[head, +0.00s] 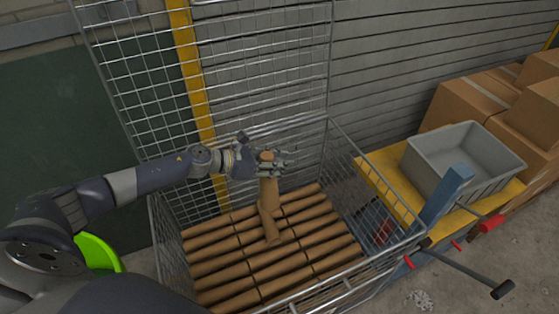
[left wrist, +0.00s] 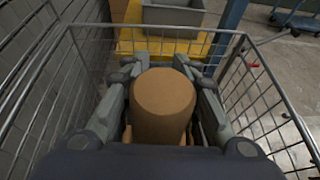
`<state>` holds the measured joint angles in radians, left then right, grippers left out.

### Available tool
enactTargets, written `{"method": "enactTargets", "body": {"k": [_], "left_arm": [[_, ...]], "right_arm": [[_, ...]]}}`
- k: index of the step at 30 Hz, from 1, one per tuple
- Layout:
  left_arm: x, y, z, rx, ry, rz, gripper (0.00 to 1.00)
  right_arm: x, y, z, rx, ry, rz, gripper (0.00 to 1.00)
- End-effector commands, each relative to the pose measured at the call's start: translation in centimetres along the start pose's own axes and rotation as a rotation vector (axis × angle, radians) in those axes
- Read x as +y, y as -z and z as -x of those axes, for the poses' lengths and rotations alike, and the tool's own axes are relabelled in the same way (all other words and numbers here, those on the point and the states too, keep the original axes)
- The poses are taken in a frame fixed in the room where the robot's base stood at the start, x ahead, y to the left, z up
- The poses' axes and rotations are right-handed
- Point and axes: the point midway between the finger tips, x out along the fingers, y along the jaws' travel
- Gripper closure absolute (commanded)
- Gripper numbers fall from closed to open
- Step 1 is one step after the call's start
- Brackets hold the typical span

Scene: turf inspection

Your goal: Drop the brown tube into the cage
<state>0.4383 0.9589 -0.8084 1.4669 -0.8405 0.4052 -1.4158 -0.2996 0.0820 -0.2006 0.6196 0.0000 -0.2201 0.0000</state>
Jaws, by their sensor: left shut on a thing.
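My left gripper (head: 276,160) is shut on a brown tube (head: 269,190) and holds it upright above the inside of the wire cage (head: 362,237). In the left wrist view the held tube (left wrist: 164,103) sits between the two fingers, its round end facing the camera. Below it, rows of brown tubes (head: 220,266) lie on the cage floor. My right gripper is not in view.
A grey bin (head: 465,152) stands on a yellow platform (head: 392,187) right of the cage, beside a blue post (head: 446,195) and red-gripped levers. Cardboard boxes (head: 470,103) are stacked at the right. The tall mesh back (head: 265,50) rises behind my gripper.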

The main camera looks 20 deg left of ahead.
Motion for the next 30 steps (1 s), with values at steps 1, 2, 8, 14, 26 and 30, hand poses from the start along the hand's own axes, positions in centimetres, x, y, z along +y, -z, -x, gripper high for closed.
{"method": "enactTargets", "body": {"k": [1, 2, 8, 14, 26, 30], "left_arm": [[0.0, 1.0, -0.4, 0.000, 0.000, 0.001, 0.96], [0.0, 1.4, -0.6, 0.000, 0.000, 0.002, 0.96], [0.0, 3.5, -1.4, 0.001, -0.001, 0.001, 0.96], [0.0, 4.0, -1.7, 0.000, 0.000, 0.002, 0.96], [0.0, 4.0, -1.6, 0.000, 0.000, 0.001, 0.43], [0.0, 4.0, -1.6, 0.000, 0.000, 0.001, 0.43]], "right_arm": [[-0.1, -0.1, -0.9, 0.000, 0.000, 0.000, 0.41], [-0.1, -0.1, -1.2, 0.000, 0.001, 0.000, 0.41], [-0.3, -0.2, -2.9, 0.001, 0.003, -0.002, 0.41], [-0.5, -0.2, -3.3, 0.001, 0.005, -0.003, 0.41], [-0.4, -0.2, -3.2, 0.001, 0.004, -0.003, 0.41], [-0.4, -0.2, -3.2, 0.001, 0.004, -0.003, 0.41]]}}
